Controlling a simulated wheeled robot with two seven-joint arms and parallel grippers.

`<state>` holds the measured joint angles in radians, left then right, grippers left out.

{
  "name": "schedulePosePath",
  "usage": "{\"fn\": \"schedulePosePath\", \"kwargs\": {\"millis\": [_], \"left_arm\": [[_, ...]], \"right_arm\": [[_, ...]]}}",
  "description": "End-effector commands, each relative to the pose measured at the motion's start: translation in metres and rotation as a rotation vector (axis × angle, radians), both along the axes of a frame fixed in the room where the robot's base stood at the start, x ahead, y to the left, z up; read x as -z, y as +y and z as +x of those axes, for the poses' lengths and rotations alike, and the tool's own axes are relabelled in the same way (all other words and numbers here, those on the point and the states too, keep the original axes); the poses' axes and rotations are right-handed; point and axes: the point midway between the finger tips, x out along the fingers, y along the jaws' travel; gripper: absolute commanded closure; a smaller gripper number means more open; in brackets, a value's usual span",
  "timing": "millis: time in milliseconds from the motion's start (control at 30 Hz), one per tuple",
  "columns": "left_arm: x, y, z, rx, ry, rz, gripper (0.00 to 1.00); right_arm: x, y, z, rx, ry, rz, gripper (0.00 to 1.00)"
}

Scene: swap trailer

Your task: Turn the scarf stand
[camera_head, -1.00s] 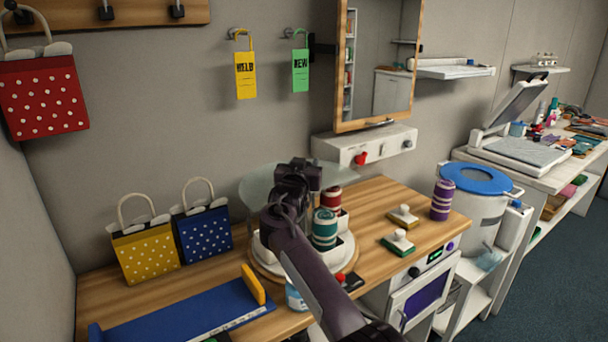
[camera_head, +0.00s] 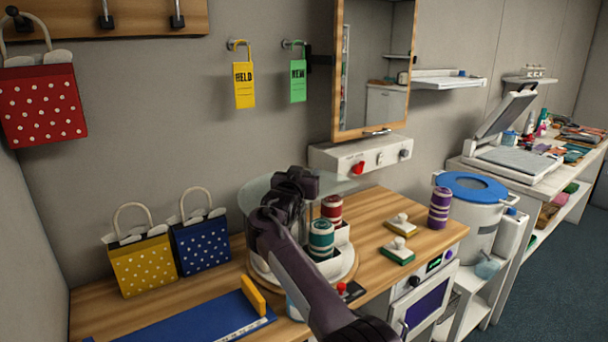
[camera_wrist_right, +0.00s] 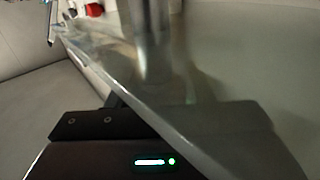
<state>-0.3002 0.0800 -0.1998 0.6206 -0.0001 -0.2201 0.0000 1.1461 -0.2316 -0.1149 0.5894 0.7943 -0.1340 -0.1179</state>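The scarf stand (camera_head: 346,272) is a round white turntable on the wooden counter, with a clear glass disc (camera_head: 256,190) on top. A teal rolled scarf (camera_head: 321,240) and a red rolled scarf (camera_head: 332,208) stand upright in its compartments. My right gripper (camera_head: 298,181) is at the glass disc, and my forearm hides the stand's left and middle. The right wrist view shows the glass disc (camera_wrist_right: 185,125) and a blurred metal post very close, with the dark gripper body below. The fingertips are not clear, so I cannot tell its opening or contact. My left gripper is out of view.
Yellow (camera_head: 143,265) and blue (camera_head: 200,245) dotted bags stand left of the stand. A blue board with a yellow bar (camera_head: 253,294) lies in front. Two stamps (camera_head: 398,252) and a purple roll (camera_head: 440,207) are on the right. A mirror (camera_head: 375,75) hangs behind.

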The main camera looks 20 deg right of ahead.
Motion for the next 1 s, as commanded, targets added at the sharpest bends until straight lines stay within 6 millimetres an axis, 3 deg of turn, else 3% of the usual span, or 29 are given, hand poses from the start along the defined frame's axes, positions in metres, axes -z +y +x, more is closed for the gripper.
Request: {"fn": "schedulePosePath", "kwargs": {"millis": [100, 533, 1000], "left_arm": [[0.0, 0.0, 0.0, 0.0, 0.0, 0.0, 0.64], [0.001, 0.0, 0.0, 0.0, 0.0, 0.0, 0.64], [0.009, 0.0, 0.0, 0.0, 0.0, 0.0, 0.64]], "right_arm": [[0.0, 0.0, 0.0, 0.0, 0.0, 0.0, 0.37], [0.0, 0.003, -0.005, 0.001, -0.002, -0.002, 0.37], [0.002, 0.032, -0.054, -0.001, -0.001, -0.001, 0.37]]}}
